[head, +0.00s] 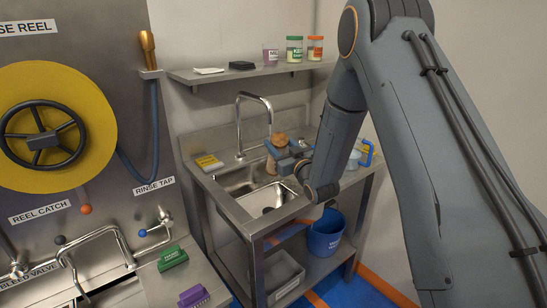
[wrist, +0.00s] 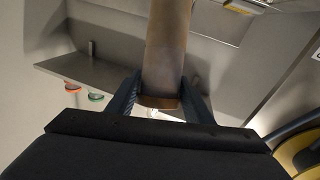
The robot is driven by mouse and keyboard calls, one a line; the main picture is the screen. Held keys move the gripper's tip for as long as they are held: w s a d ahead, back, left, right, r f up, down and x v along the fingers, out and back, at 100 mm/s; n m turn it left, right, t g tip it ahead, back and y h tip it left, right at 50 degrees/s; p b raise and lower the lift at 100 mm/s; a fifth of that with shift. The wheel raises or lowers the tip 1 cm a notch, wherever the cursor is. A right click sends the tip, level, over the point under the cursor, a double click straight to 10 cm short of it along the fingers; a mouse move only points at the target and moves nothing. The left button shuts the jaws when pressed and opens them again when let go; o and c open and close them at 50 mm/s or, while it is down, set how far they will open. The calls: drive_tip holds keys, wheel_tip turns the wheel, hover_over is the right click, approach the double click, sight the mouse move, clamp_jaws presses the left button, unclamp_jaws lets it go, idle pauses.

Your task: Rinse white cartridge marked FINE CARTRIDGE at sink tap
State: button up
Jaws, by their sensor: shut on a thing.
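My gripper (head: 284,154) is shut on a tan-brown cylinder (head: 279,140), above the back right of the sink basin (head: 262,198). In the wrist view the cylinder (wrist: 167,45) stands between the two fingers (wrist: 162,95), with a darker brown rim at one end. It looks brown, not white, and no FINE CARTRIDGE marking shows, so I cannot tell if it is that cartridge. The chrome gooseneck sink tap (head: 240,125) rises behind the basin, left of the cylinder and apart from it. I cannot see any water running.
A yellow-labelled block (head: 208,162) sits left of the tap. A wall shelf (head: 250,72) above holds several jars. A blue-handled jug (head: 362,153) stands right of my gripper. A blue bucket (head: 325,238) and grey bin (head: 284,276) are below. The reel panel (head: 90,25) is at left.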

drive_tip(key=shift+a, duration=0.4)
drive_tip(key=shift+d, duration=0.6)
drive_tip(key=shift+s+a+r+p+v, duration=0.1)
drive_tip(key=shift+a+p+v, duration=0.15)
drive_tip(key=shift+v, duration=1.05)
drive_tip(key=shift+s+a+r+p+v, duration=0.15)
drive_tip(key=shift+a+p+v, duration=0.1)
drive_tip(key=shift+v, duration=1)
drive_tip(key=shift+s+a+r+p+v, duration=0.1)
drive_tip(key=shift+a+p+v, duration=0.15)
drive_tip(key=shift+v, duration=1.05)
